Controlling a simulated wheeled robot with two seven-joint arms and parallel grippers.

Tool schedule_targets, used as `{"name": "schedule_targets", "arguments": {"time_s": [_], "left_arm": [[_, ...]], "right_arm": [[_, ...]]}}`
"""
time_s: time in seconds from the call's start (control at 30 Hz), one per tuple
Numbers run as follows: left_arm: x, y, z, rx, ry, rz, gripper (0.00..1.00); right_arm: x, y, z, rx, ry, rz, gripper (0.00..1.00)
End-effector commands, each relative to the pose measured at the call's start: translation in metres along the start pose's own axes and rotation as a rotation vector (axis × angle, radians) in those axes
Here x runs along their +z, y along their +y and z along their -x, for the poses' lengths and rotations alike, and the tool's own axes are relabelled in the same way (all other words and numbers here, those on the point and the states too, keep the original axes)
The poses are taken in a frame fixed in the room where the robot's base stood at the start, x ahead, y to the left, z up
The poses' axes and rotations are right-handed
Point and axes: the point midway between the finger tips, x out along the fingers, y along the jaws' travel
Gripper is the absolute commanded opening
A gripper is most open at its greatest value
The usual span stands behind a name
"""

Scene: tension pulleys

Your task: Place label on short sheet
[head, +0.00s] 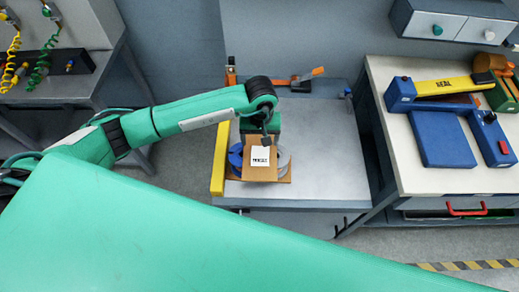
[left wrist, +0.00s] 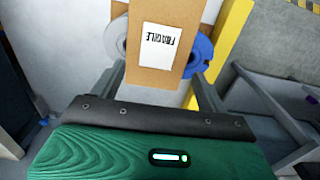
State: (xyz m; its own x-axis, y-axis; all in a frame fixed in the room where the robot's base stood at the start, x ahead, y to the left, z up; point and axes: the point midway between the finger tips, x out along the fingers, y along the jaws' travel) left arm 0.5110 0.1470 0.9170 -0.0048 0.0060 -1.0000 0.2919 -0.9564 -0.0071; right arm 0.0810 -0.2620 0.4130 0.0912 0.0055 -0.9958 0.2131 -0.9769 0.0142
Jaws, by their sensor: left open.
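A white label (head: 260,156) with dark print lies flat on a brown cardboard piece (head: 259,172) on the grey workbench. In the left wrist view the label (left wrist: 160,47) reads "FRAGILE" upside down on the cardboard (left wrist: 150,82). Which piece is the short sheet I cannot tell for sure. My left gripper (head: 266,141) is above the far edge of the label. In the left wrist view its fingers (left wrist: 160,78) are spread wide with the cardboard between them in the picture, and nothing is gripped. My right gripper is not in view.
A blue roll (head: 235,160) and a grey roll (head: 284,160) flank the cardboard. A yellow bar (head: 219,160) runs along the bench's left side. An orange-handled tool (head: 300,82) lies at the back. The bench (head: 325,150) is clear to the right. A blue device (head: 440,140) stands on the right-hand table.

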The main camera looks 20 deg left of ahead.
Motion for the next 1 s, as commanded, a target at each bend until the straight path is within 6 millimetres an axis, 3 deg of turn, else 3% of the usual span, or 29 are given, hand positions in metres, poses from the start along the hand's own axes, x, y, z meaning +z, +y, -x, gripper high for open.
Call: {"name": "schedule_targets", "arguments": {"time_s": [0.1, 0.3, 1.0], "left_arm": [[-0.001, 0.000, 0.020, 0.002, 0.004, -0.001, 0.77], [-0.001, 0.000, 0.038, 0.001, 0.003, -0.001, 0.77], [0.000, 0.000, 0.040, 0.001, 0.002, -0.001, 0.77]], "right_arm": [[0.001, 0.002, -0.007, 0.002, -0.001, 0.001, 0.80], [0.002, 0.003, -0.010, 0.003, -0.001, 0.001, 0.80], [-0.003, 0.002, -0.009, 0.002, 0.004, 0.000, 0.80]]}}
